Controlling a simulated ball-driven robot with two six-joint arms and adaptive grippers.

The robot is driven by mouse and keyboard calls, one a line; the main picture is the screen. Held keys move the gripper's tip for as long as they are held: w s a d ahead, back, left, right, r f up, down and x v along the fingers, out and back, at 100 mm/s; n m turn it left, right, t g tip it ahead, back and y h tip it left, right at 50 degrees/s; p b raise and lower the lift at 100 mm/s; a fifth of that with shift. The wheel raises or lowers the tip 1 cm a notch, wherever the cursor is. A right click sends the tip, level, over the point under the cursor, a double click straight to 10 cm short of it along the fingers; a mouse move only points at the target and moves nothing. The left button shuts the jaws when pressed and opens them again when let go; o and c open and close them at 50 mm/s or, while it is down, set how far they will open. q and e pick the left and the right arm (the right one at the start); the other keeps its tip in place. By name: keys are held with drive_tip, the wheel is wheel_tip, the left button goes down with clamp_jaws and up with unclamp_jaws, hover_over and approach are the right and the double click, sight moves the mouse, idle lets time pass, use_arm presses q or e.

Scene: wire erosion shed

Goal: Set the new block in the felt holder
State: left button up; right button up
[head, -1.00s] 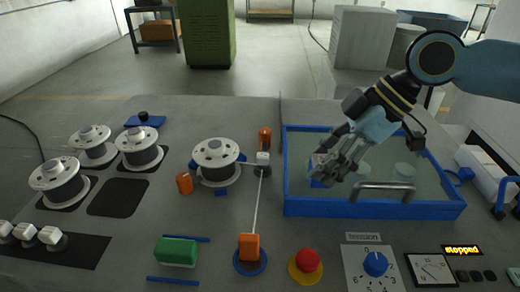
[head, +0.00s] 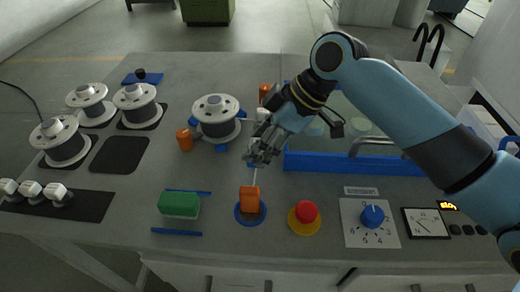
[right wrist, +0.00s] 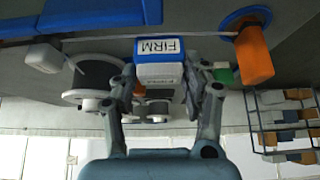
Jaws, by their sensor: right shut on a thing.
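My right gripper (head: 260,158) reaches over the bench near the wire guide (head: 263,114). The fingers mostly hide the block in the head view. I cannot tell for certain which part is the felt holder. A green block (head: 180,205) sits between two blue rails, and an orange piece (head: 250,200) stands on a blue disc at the wire's near end. My left gripper is not in view.
A spool (head: 215,110) stands left of my right gripper, with more spools (head: 62,142) farther left. The blue-rimmed tray (head: 330,163) lies to the right. A red button (head: 306,212) and tension dial (head: 372,215) sit near the front edge.

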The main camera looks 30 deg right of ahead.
drive_tip(key=shift+f, duration=1.35)
drive_tip(key=o, duration=1.2)
drive_tip(key=shift+f, duration=0.1)
drive_tip(key=shift+c, duration=0.2)
